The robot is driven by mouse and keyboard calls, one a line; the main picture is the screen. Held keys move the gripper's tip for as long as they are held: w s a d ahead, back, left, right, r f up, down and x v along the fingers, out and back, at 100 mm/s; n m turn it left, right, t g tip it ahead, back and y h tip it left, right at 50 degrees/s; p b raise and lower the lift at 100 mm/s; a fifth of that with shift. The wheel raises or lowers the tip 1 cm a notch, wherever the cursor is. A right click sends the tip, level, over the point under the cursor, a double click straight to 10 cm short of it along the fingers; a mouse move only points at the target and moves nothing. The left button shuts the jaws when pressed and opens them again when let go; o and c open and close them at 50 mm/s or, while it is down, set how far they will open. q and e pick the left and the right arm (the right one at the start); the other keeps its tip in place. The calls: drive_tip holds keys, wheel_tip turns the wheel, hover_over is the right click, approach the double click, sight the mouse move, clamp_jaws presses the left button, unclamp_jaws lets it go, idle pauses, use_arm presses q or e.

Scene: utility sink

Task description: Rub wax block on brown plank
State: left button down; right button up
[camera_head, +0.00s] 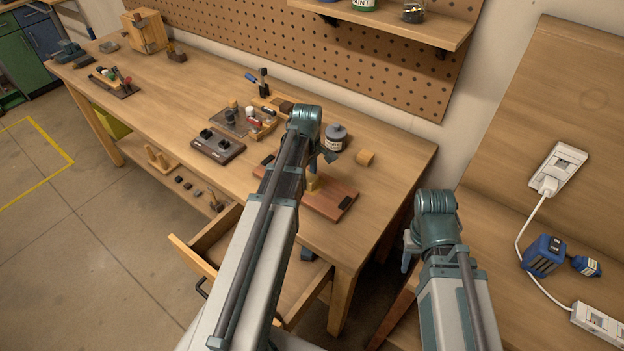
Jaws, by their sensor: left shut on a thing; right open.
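The brown plank (328,204) lies flat on the workbench near its right end, partly hidden by my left arm. It has dark pieces at its ends. My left gripper (314,172) is over the plank, shut on a small yellow block, which I take for the wax block (313,184). The block is at or just above the plank's top; I cannot tell if it touches. My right gripper (407,254) is open and empty, off the right edge of the bench, mostly hidden by its own wrist.
An open drawer (216,247) sticks out in front. The bench's right rear corner is clear.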

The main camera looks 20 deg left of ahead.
use_arm(q)
drive_tip(key=shift+a, duration=0.15)
drive_tip(key=shift+w+a+f, duration=0.1)
drive_tip(key=shift+w+a, duration=0.1)
drive_tip(key=shift+a, duration=0.7)
drive_tip(key=shift+w+a, duration=0.15)
drive_tip(key=shift+a, duration=0.75)
drive_tip(key=shift+a, duration=0.1)
drive_tip(key=shift+w+a, duration=0.25)
drive_tip(key=shift+a, duration=0.7)
drive_tip(key=shift+w+a, duration=0.2)
drive_tip(key=shift+a, duration=0.75)
drive_tip(key=shift+w+d, duration=0.25)
drive_tip(key=shift+w, duration=0.25)
drive_tip(key=shift+s+d, duration=0.2)
drive_tip(key=shift+d, duration=0.8)
drive_tip(key=shift+s+d, duration=0.15)
drive_tip(key=shift+d, duration=0.8)
drive_tip(key=shift+d, duration=0.1)
